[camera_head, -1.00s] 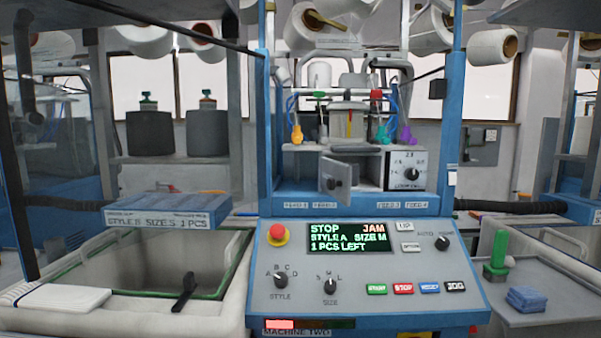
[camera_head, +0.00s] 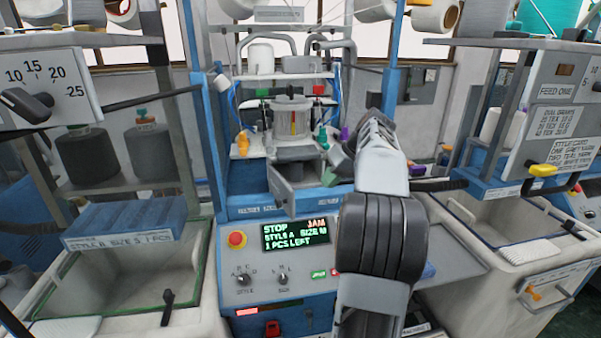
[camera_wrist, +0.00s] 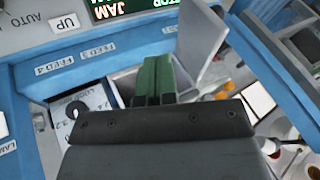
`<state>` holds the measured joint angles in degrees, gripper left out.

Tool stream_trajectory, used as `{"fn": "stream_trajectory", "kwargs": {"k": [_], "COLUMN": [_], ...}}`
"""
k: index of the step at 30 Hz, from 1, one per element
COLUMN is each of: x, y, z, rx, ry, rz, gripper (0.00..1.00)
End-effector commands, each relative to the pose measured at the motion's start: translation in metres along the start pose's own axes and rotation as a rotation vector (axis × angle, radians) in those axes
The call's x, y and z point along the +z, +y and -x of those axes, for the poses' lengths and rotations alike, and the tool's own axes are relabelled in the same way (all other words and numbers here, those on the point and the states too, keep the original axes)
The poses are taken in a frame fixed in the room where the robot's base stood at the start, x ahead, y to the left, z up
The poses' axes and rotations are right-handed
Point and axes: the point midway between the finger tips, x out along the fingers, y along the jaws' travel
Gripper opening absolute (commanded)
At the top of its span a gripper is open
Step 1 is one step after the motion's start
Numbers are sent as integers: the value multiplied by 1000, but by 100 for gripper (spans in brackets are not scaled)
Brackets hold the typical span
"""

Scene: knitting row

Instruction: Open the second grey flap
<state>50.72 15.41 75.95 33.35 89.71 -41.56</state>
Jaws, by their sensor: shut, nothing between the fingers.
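One grey flap (camera_head: 282,190) with a knob shows on the blue machine, under the yarn guides. It stands swung out from the front of its compartment. In the wrist view, which is upside down, the flap (camera_wrist: 202,35) stands open beside a light compartment (camera_wrist: 125,83). My gripper (camera_wrist: 155,63) is shut and empty, its green fingers together in front of that opening, with a gap to the flap. My arm hides the dial box and part of the opening in the head view. I cannot tell which flap counts as second.
The display (camera_head: 295,234) reads STOP, JAM. A dial plate (camera_wrist: 92,110) lies beside the compartment in the wrist view, near the FEED 3 and FEED 4 labels. An open bin (camera_head: 130,275) stands at left, another (camera_head: 500,240) at right. Yarn cones hang above.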

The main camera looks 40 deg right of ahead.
Motion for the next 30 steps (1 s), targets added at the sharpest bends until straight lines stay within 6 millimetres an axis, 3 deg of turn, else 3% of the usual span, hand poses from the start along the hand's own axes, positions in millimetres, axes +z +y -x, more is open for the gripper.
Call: {"fn": "stream_trajectory", "kwargs": {"k": [1,3,8,23,30], "x": [-6,-10,-14,-17,-16], "y": [0,0,0,-5,-30], "z": [16,26,26,-62,-74], "rx": [-15,-32,-51,-50,-49], "ry": [13,28,40,39,41], "rz": [25,60,97,98,99], "gripper": [0,0,0,0,0]}}
